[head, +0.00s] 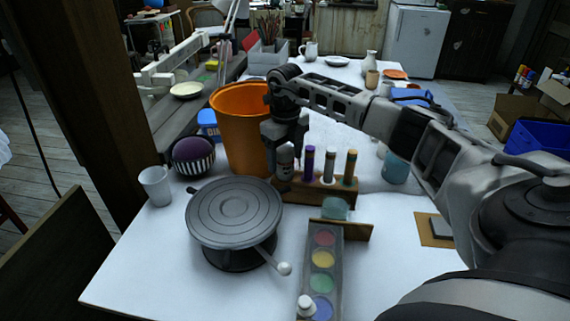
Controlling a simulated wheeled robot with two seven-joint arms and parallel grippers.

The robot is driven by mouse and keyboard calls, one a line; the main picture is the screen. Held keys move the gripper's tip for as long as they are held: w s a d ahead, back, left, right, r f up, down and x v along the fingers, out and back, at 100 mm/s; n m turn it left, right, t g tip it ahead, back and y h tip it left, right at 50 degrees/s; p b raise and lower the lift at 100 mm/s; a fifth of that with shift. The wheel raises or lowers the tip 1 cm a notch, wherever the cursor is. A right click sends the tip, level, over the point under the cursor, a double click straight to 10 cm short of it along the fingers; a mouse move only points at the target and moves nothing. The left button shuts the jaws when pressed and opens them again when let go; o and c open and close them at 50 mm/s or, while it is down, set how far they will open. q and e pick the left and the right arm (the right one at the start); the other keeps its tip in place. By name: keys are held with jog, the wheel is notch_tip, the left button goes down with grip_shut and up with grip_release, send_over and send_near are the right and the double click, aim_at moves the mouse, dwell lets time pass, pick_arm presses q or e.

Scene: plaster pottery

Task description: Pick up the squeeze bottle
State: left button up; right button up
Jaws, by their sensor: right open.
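A wooden rack (315,190) stands mid-table and holds several slim bottles in a row. At its left end is a grey bottle (285,164), probably a squeeze bottle; its top is partly hidden by my gripper. I cannot tell for certain which one the task means. My right gripper (284,145) points down, open, at the top of the grey bottle; contact cannot be judged. My left gripper is not in view.
A grey turntable (234,213) with a side handle stands front left. An orange bucket (240,130) is close behind my gripper's left side. A paint palette (322,270) lies in front of the rack. A white cup (155,186) stands near the left edge.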

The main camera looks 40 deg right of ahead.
jog(key=c, duration=0.7)
jog(key=shift+c, duration=0.2)
jog(key=shift+o, duration=0.2)
jog(key=shift+r, duration=0.1)
notch_tip(320, 180, up, 10)
